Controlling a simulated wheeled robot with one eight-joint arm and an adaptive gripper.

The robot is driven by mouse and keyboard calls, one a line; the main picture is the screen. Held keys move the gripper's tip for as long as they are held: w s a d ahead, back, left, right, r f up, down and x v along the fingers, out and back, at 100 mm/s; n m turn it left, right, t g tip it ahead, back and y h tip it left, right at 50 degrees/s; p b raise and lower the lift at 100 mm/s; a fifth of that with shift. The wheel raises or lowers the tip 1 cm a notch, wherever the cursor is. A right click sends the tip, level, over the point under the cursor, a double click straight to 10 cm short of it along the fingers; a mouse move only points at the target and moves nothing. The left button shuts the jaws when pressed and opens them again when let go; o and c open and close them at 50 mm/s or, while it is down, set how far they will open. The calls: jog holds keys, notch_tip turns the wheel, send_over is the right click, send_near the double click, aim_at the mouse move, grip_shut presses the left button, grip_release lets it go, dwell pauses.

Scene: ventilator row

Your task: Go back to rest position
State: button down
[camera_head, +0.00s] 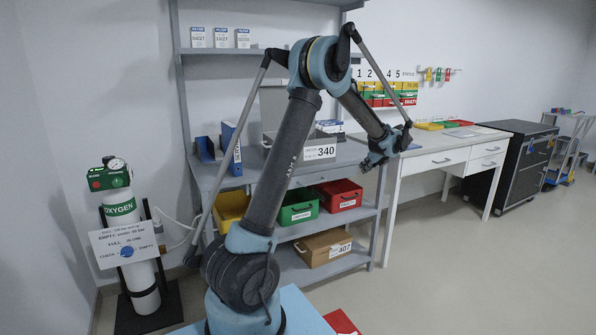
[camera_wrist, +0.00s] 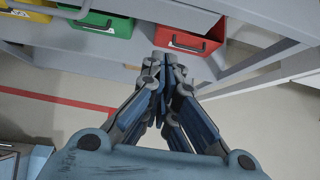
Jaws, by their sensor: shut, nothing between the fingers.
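My gripper (camera_head: 374,161) hangs at the end of my bent arm, in front of the grey shelf rack (camera_head: 364,213) in the head view. In the wrist view my gripper (camera_wrist: 160,62) shows with its fingers closed together and nothing between them. Its tips overlap the area just below the red bin (camera_wrist: 190,42) in that picture. In the head view the red bin (camera_head: 339,195) sits on the middle shelf, apart from my gripper.
A green bin (camera_head: 298,207) and a yellow bin (camera_head: 231,211) share the red bin's shelf. A cardboard box (camera_head: 322,249) sits below. An oxygen cylinder (camera_head: 125,230) stands left. A white desk (camera_head: 436,159) and black cabinet (camera_head: 510,165) stand right.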

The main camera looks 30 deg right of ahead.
jog(key=w+a+r+n+g+y, duration=0.1)
jog(key=w+a+r+n, duration=0.15)
jog(key=a, duration=0.45)
jog(key=w+a+r+n, duration=0.1)
jog(key=w+a+n, duration=0.25)
jog(key=a, duration=0.35)
jog(key=w+a+r+n+g+y, duration=0.15)
jog(key=w+a, duration=0.25)
jog(key=a, duration=0.4)
jog(key=s+a+r+n+g, duration=0.15)
jog(key=a+n, duration=0.45)
jog(key=a, duration=1)
jog(key=s+a+n+g, duration=0.1)
jog(key=s+a+n, duration=0.2)
jog(key=a+n, duration=0.85)
jog(key=s+a+f+n+g+h, duration=0.1)
jog(key=s+a+f+n, duration=0.5)
jog(key=s+a, duration=0.4)
jog(key=s+a+f+n+h, duration=0.1)
jog(key=s+a+f+n, duration=0.5)
jog(key=s+a, duration=0.5)
jog(key=shift+s+a+f+g, duration=0.2)
jog(key=shift+s+g, duration=0.2)
jog(key=shift+s, duration=0.05)
